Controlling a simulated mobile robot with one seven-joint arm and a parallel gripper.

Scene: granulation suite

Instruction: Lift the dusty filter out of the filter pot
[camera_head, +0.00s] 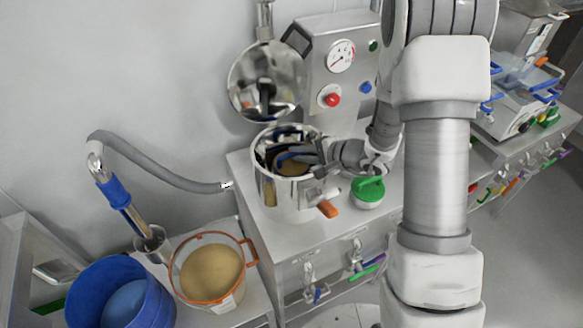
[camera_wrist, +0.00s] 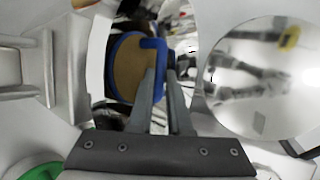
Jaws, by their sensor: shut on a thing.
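The filter pot (camera_head: 288,200) is a shiny steel vessel on the metal bench, its round polished lid (camera_head: 267,82) swung up behind it. The dusty filter, a tan disc with a blue rim, sits inside the pot in the wrist view (camera_wrist: 128,66). In the head view it is partly hidden by my gripper (camera_head: 303,156), which reaches into the pot mouth from the right. The filter's lower part is hidden.
The open lid also stands close on the right in the wrist view (camera_wrist: 262,82). A green-knobbed white thing (camera_head: 368,192) is right of the pot. A gauge panel (camera_head: 342,70) stands behind. An orange-rimmed bucket of powder (camera_head: 208,298) and a blue bucket (camera_head: 158,300) are front left.

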